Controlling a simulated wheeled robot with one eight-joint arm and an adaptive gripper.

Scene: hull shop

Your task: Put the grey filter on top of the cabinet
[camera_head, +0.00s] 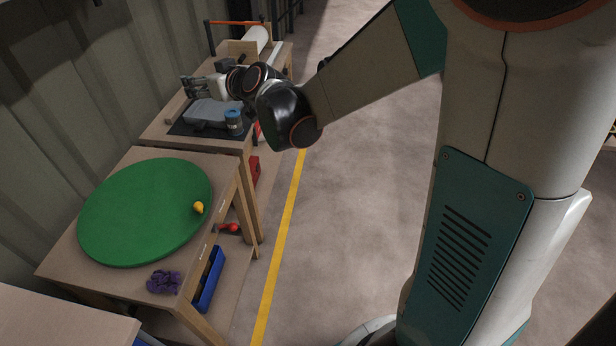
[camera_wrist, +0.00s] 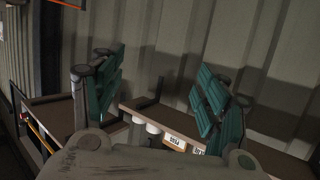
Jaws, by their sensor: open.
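My gripper (camera_head: 190,86) is over the far bench, above and a little left of a grey item. In the wrist view its teal finger pads stand wide apart (camera_wrist: 158,88), with nothing between them. The grey item (camera_head: 208,111) lies on a dark mat; I cannot tell whether it is the grey filter. No other clear candidate for the filter shows. I cannot make out a cabinet in either view.
A blue can-like item (camera_head: 233,121) stands beside the grey item. The nearer bench holds a green disc (camera_head: 140,215), a yellow item (camera_head: 198,207) and a purple crumpled item (camera_head: 164,282). The wall is close on the left. Floor (camera_head: 345,210) right of the yellow line is clear.

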